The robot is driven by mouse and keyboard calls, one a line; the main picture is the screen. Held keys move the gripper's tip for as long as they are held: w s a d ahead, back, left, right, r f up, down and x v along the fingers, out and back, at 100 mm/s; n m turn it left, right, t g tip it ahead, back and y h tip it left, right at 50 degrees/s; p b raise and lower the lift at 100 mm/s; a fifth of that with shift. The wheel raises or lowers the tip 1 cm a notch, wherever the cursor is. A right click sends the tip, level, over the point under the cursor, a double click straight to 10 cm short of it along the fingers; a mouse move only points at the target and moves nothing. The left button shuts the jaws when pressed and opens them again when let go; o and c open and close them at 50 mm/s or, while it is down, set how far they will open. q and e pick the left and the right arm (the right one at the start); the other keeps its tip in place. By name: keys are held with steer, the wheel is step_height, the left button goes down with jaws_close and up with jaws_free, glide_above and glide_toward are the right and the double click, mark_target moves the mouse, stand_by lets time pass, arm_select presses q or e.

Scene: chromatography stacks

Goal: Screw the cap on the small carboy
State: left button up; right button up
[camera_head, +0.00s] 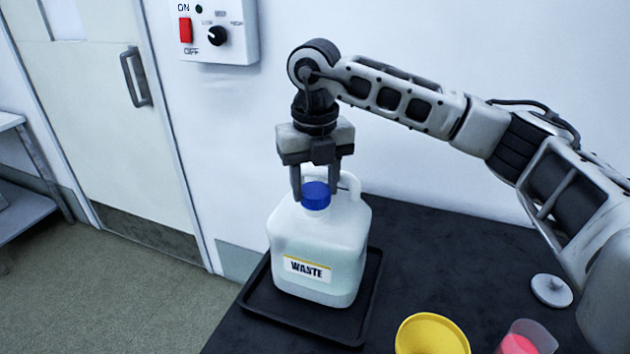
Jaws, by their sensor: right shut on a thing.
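The small carboy (318,238) is a translucent white jug with a "WASTE" label, a side handle and pale liquid inside. It stands upright on a black tray (262,299) on the dark bench. The blue cap (315,196) sits at the carboy's mouth and looks level. Whether its thread is engaged cannot be seen. My right gripper (316,189) points straight down over the mouth and is shut on the cap, one finger at each side. My left gripper is not in view.
A yellow funnel (432,335), a beaker with pink liquid (524,340) and a white round lid-like piece (551,290) are at the bench's front right. A wall control box (218,28) with a red switch is behind.

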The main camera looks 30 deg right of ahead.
steer(key=shift+f, duration=0.15)
steer(key=shift+f+b, duration=0.5)
steer(key=shift+f, duration=0.05)
steer(key=o, duration=1)
steer(key=shift+r, duration=0.1)
steer(key=c, duration=1)
steer(key=m, duration=0.3)
steer(key=shift+m+p, duration=0.3)
steer(key=shift+p, duration=0.05)
steer(key=shift+c, duration=0.2)
steer(key=m, duration=0.3)
steer(key=shift+r+m, duration=0.1)
steer(key=shift+m, duration=0.3)
steer(key=m+p, duration=0.1)
steer(key=m, duration=0.5)
